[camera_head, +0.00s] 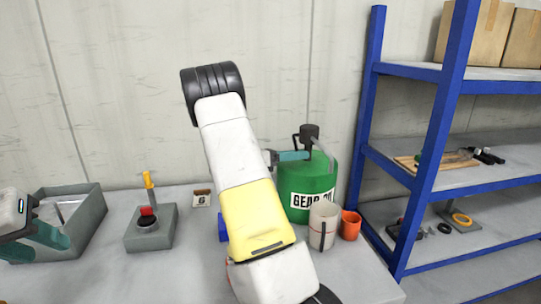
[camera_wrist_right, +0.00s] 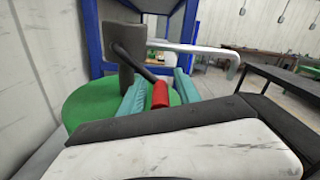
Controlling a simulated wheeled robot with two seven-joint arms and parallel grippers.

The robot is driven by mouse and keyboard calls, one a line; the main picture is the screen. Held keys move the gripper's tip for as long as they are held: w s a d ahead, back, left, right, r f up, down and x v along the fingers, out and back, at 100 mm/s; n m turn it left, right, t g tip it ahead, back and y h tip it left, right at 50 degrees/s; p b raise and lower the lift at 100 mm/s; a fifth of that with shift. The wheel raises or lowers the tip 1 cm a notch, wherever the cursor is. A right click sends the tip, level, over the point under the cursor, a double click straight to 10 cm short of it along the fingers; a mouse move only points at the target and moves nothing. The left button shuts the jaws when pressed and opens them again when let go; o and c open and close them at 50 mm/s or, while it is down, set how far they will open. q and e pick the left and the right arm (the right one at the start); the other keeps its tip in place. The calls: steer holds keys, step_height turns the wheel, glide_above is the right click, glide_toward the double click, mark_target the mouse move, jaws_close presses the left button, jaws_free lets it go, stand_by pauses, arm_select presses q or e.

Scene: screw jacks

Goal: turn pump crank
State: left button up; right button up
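The pump (camera_head: 310,138) is a dark body with a grey spout on top of the green gear oil drum (camera_head: 305,180). In the right wrist view, the pump (camera_wrist_right: 124,65) has a black crank arm (camera_wrist_right: 140,66) ending in a red handle (camera_wrist_right: 160,95). My right gripper (camera_head: 292,156) is beside the pump, above the drum. In the right wrist view, its teal fingers (camera_wrist_right: 160,94) stand apart on either side of the red handle, with a small gap showing. My left gripper (camera_head: 38,244) is open and empty at the far left, by the grey bin.
A grey bin (camera_head: 86,215), a box with a yellow lever and red knob (camera_head: 150,228), a beige cup (camera_head: 323,224) and an orange cup (camera_head: 350,225) stand on the table. A blue shelf (camera_head: 448,85) is at right. My right arm hides the table's middle.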

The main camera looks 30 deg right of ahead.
jaws_close()
steer(key=shift+r, duration=0.1)
stand_by(1.2)
